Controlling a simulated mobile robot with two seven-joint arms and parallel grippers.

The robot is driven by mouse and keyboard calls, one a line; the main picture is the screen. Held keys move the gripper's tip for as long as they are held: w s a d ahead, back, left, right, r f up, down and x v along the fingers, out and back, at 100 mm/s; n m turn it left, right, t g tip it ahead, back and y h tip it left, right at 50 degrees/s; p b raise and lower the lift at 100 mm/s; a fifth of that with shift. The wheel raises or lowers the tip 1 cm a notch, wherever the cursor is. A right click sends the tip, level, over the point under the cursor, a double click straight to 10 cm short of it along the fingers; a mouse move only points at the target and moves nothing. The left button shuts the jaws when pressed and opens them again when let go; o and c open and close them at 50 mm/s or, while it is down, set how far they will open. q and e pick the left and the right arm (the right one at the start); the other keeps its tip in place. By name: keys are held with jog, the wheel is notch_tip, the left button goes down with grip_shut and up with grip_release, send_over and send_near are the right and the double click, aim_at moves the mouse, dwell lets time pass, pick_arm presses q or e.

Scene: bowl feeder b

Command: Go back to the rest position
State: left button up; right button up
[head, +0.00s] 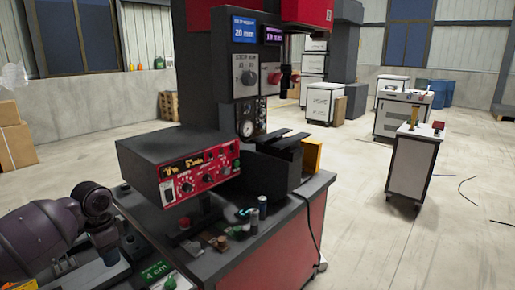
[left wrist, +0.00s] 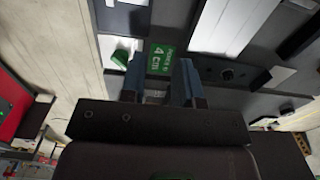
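My left arm comes in at the lower left of the head view. Its gripper (head: 110,256) is low beside the machine bench, near a green "4 cm" label (head: 155,271). In the left wrist view the two fingers of the left gripper (left wrist: 161,80) stand apart. The green label (left wrist: 161,59) shows beyond and between them. I see no object clearly held; a small greyish patch between the fingers is hard to make out. My right gripper is in neither view.
A large dark machine with a red control box (head: 200,170) stands on a red and grey bench (head: 262,240) close ahead. Small parts lie on the bench top. A white cart (head: 412,165) stands at the right. The floor at the right is mostly clear, with cables.

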pick_arm(q)
jog(key=w+d+r+t, duration=0.4)
jog(key=w+d+t, duration=0.1)
jog(key=w+t, duration=0.25)
jog(key=s+d+f+t+h, duration=0.4)
jog(key=s+d+f+t, duration=0.15)
jog(key=d, duration=0.25)
jog(key=s+a+f+n+y, duration=0.1)
jog(key=s+f+n, duration=0.1)
jog(key=s+f, duration=0.5)
jog(key=s+a+f+n+g+y, duration=0.1)
jog(key=s+f, duration=0.5)
jog(key=s, duration=0.9)
jog(key=s+a+f+n+y, duration=0.1)
jog(key=s+f+n+y, duration=0.1)
jog(key=s+f+n, duration=0.2)
jog(key=s+f, duration=0.3)
jog(key=s, duration=0.4)
jog(key=shift+f+g, duration=0.3)
jog(key=shift+g, duration=0.1)
